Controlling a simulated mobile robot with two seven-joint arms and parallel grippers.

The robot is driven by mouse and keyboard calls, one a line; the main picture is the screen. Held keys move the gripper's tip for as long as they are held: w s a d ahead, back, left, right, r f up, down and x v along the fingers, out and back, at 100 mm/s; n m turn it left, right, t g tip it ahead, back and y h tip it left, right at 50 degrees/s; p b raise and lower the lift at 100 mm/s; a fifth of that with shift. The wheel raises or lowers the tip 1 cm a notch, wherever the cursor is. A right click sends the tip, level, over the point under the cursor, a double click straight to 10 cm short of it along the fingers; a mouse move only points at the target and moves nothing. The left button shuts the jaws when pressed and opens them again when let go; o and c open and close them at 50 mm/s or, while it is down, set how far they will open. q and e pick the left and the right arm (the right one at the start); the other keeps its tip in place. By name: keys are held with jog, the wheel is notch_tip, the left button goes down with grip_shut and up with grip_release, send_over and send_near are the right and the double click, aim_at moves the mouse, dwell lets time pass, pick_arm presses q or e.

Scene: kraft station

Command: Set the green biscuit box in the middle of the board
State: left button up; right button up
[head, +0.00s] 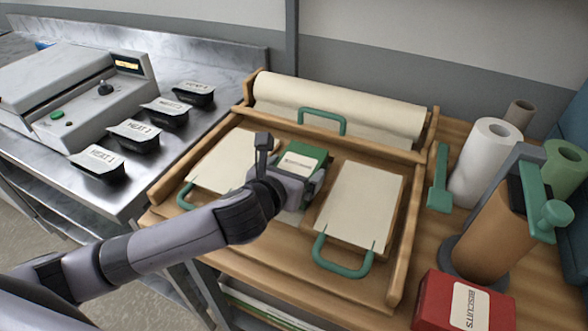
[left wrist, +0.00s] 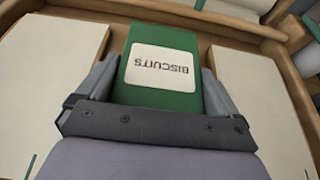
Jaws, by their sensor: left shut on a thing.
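The green biscuit box (head: 303,160) has a white label and is in the middle of the wooden board (head: 290,235), between two cream paper-topped panels. My left gripper (head: 296,178) is shut on it from the near side. In the left wrist view the green box (left wrist: 160,95) stands between the two fingers of my left gripper (left wrist: 160,92), its label upside down. Whether the box's underside touches the board is hidden. My right gripper is not in view.
Cream panels with green handles lie left (head: 225,160) and right (head: 357,205) of the box. A paper roll (head: 340,105) lies behind. A red biscuit box (head: 462,303), a white roll (head: 485,160) and a tape dispenser (head: 500,225) stand right. Black trays (head: 133,137) sit left on metal.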

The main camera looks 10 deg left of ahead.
pick_arm(q)
jog(key=o, duration=0.8)
jog(key=shift+s, duration=0.15)
jog(key=shift+v, duration=3.45)
jog(key=shift+r, duration=0.1)
